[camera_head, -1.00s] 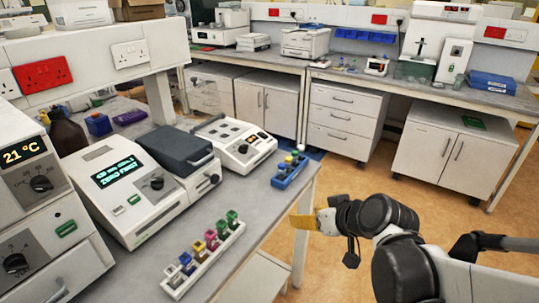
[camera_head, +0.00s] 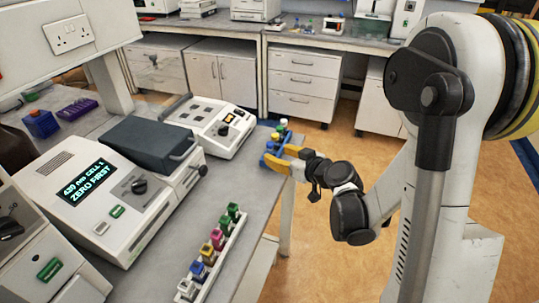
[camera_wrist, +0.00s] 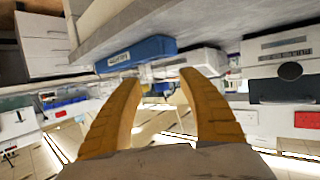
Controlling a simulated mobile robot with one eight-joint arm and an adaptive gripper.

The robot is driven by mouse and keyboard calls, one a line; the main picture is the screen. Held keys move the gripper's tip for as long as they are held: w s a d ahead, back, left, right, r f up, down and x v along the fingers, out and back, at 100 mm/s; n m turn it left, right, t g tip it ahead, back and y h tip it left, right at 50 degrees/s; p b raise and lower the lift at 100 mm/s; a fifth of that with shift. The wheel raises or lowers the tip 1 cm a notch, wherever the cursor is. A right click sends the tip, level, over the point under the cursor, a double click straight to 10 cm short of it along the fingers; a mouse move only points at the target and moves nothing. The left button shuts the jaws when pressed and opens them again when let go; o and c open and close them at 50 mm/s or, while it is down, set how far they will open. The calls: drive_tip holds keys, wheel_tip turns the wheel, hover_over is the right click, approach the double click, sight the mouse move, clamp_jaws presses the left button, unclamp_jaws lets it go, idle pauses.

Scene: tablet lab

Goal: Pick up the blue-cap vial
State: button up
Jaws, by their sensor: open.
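A vial with a blue cap (camera_head: 198,271) stands in a white rack (camera_head: 228,262) near the front of the bench, in a row with white, yellow, pink and green caps. A blue rack (camera_head: 270,161) with a few small vials stands at the bench's far right corner; some caps look green and yellow, and whether one is blue I cannot tell. My gripper (camera_head: 283,156) is beside this blue rack, partly overlapping it in the head view. In the wrist view, my gripper (camera_wrist: 158,78) is open and empty, with the blue rack (camera_wrist: 137,54) beyond the fingertips.
A grey-lidded instrument (camera_head: 110,195) and a white block instrument (camera_head: 212,125) stand left of the racks. A blue container (camera_head: 40,123) and a purple rack (camera_head: 75,108) are behind. The bench strip between the two racks is clear.

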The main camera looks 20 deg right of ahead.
sight(272, 152)
drive_tip(key=b+x, duration=0.2)
drive_tip(key=x, duration=0.3)
drive_tip(key=shift+f, duration=0.15)
clamp_jaws()
